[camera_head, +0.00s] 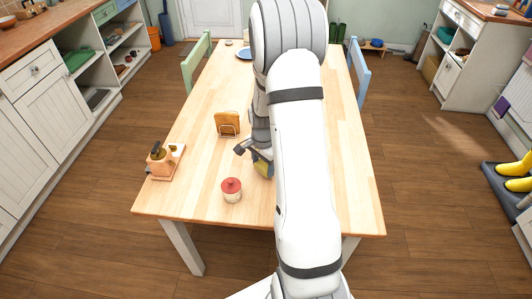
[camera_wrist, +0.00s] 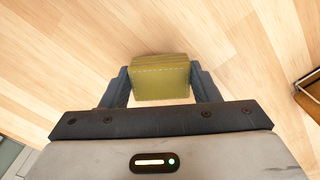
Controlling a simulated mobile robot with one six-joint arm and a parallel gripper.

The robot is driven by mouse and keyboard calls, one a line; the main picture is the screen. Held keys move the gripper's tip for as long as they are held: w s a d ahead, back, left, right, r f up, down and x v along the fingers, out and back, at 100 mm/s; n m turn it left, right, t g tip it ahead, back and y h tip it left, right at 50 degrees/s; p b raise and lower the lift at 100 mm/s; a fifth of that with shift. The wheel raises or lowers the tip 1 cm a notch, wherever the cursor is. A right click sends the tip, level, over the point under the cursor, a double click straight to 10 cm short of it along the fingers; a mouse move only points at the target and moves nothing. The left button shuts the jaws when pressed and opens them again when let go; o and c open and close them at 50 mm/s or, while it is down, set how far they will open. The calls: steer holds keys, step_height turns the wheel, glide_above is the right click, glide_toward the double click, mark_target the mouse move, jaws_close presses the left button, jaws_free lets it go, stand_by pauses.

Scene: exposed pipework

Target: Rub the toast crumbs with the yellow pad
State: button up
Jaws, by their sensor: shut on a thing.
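The yellow pad (camera_wrist: 160,80) is held between the two fingers of my gripper (camera_wrist: 160,88) in the wrist view. In the head view the pad (camera_head: 262,168) shows partly, low over the wooden table beside my arm, and my gripper (camera_head: 252,158) is partly hidden by the arm. I cannot tell whether the pad touches the table. No toast crumbs can be made out in either view; my arm hides part of the tabletop.
A toast rack with toast (camera_head: 227,124) stands left of my gripper. A red-lidded pot (camera_head: 232,190) stands nearer the front edge. A wooden tray with containers (camera_head: 164,162) is at the left edge. The table (camera_head: 345,190) is bare on the right.

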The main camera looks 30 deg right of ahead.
steer(key=shift+s+r+p, duration=0.1)
steer(key=shift+r+p, duration=1.45)
steer(key=shift+r, duration=1.25)
